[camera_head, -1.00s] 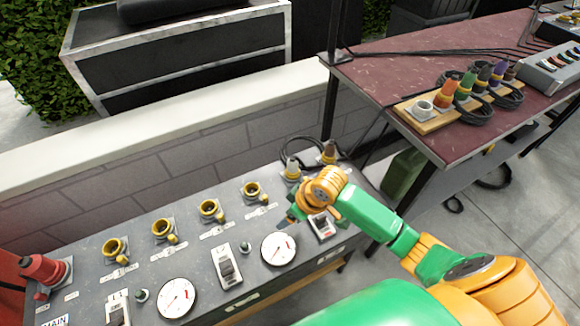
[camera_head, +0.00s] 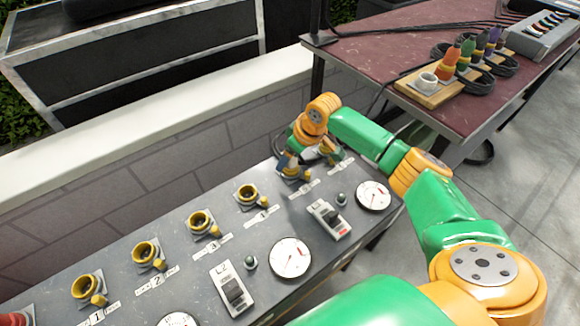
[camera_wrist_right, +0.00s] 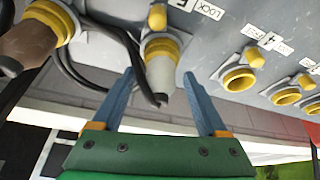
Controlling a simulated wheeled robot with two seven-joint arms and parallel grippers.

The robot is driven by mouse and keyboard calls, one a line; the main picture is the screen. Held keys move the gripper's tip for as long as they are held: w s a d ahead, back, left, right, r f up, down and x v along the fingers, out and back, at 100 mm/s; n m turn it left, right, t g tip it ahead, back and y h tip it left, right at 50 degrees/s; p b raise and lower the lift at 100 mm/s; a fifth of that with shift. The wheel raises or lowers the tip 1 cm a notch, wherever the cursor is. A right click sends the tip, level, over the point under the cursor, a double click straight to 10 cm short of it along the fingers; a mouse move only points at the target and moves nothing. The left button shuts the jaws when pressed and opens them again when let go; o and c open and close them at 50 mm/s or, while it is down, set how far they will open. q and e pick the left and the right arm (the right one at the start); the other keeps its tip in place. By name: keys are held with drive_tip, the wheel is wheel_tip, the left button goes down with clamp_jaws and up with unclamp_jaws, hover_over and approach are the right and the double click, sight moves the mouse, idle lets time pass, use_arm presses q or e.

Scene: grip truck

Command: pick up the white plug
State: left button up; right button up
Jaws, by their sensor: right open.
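The white plug (camera_wrist_right: 160,76) sits in a yellow-collared socket on the grey panel, seen in the right wrist view. A dark cable runs by its free end. My right gripper (camera_wrist_right: 159,88) is open, with one blue finger on each side of the plug and a visible gap to both. In the head view the right gripper (camera_head: 288,166) is at the far edge of the panel and mostly hides the plug. My left gripper is in neither view.
A brown plug (camera_wrist_right: 28,45) sits in the neighbouring socket, close beside. Several empty yellow sockets (camera_head: 200,222) line the panel (camera_head: 180,262). A low wall (camera_head: 120,180) runs behind it. A table (camera_head: 385,50) holds coloured connectors on a board.

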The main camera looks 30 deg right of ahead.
drive_tip(key=shift+s+r, duration=0.1)
drive_tip(key=shift+c, duration=0.4)
clamp_jaws()
